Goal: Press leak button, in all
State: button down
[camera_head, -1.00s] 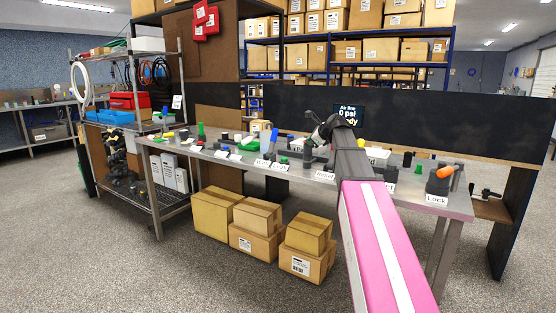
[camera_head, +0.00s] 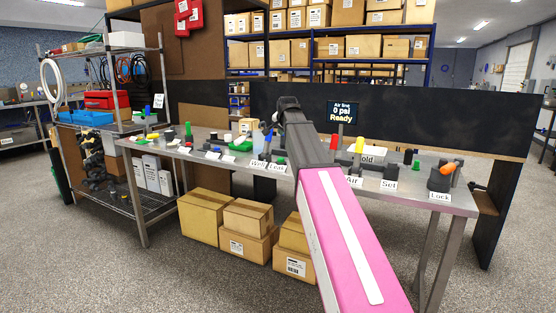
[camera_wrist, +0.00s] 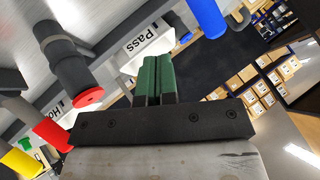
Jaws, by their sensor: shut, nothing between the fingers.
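In the head view the Leak label (camera_head: 277,168) is on the front edge of the workbench, left of my arm. The fingers overlap a white box with a Pass label (camera_wrist: 150,38) in the picture; contact cannot be told. No Leak label can be read in the wrist view.
A red-capped black post (camera_wrist: 75,80) and a blue cylinder (camera_wrist: 208,18) flank the fingers in the wrist view. The workbench (camera_head: 465,203) also bears Air, Set and Lock labels and a Hold box (camera_head: 369,157). The display (camera_head: 342,112) reads 0 psi, Ready. Cartons sit underneath.

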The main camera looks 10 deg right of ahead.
jog(key=shift+f, duration=4.45)
jog(key=shift+f, duration=0.35)
jog(key=shift+f, duration=0.55)
jog(key=shift+r, duration=0.95)
jog(key=shift+r, duration=2.5)
